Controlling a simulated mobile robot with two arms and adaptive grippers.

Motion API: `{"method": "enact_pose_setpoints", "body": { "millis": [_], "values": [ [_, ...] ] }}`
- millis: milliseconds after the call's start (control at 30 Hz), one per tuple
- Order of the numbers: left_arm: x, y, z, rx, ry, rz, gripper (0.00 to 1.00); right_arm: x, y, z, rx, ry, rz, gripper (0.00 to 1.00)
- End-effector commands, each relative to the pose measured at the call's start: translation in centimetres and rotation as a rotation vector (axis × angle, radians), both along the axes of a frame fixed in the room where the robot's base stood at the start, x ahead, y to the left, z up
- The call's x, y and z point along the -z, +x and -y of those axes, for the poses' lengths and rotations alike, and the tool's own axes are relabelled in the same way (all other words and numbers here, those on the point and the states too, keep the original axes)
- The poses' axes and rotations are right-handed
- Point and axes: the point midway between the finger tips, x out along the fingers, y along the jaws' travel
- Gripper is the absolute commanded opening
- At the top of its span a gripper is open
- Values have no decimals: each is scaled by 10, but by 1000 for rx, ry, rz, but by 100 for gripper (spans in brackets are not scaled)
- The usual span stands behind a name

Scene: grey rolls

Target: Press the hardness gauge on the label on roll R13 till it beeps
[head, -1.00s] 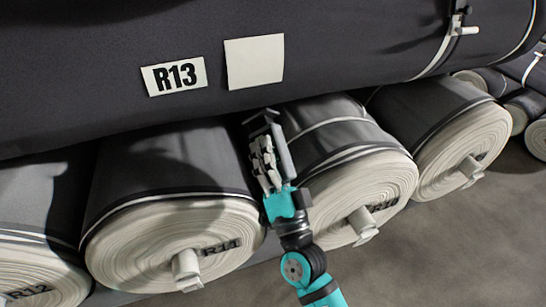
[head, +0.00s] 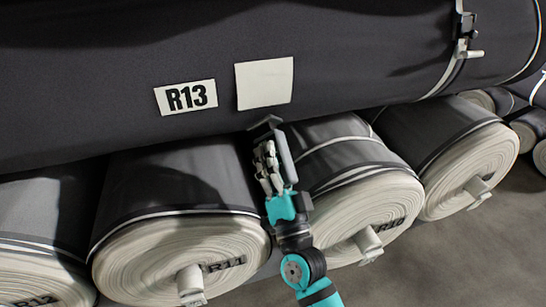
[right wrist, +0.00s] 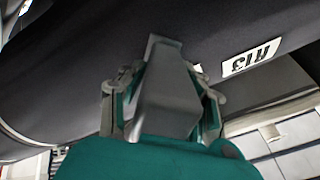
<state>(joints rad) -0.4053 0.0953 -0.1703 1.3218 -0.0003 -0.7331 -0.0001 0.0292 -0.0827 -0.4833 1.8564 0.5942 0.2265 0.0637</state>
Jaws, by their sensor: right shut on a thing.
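Roll R13 (head: 120,50) is the big dark roll lying across the top in the head view. It bears a tag reading R13 (head: 186,97) and, right of it, a blank cream label (head: 264,83). My right gripper (head: 268,160) is shut on the grey hardness gauge (head: 284,150), just below the blank label. The gauge's tip appears apart from the label by a small gap in the picture; its depth is hard to tell. In the right wrist view the gauge (right wrist: 165,90) sits between the fingers and hides most of the blank label; the R13 tag shows upside down. My left gripper is out of view.
Several dark rolls lie below with their pale ends facing me, among them R11 (head: 180,262) and R10 (head: 368,215). Their cores stick out near my right arm. A strap with a metal buckle (head: 464,35) circles roll R13 at right. Bare floor (head: 470,265) is at lower right.

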Motion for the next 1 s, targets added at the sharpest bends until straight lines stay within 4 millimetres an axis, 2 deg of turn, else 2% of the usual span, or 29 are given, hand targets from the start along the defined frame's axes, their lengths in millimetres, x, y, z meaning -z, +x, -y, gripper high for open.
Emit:
{"method": "enact_pose_setpoints", "body": {
  "millis": [1000],
  "values": [
    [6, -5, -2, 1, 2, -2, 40, -5, 6, -2, 1, 1, 2, 0]
  ]
}}
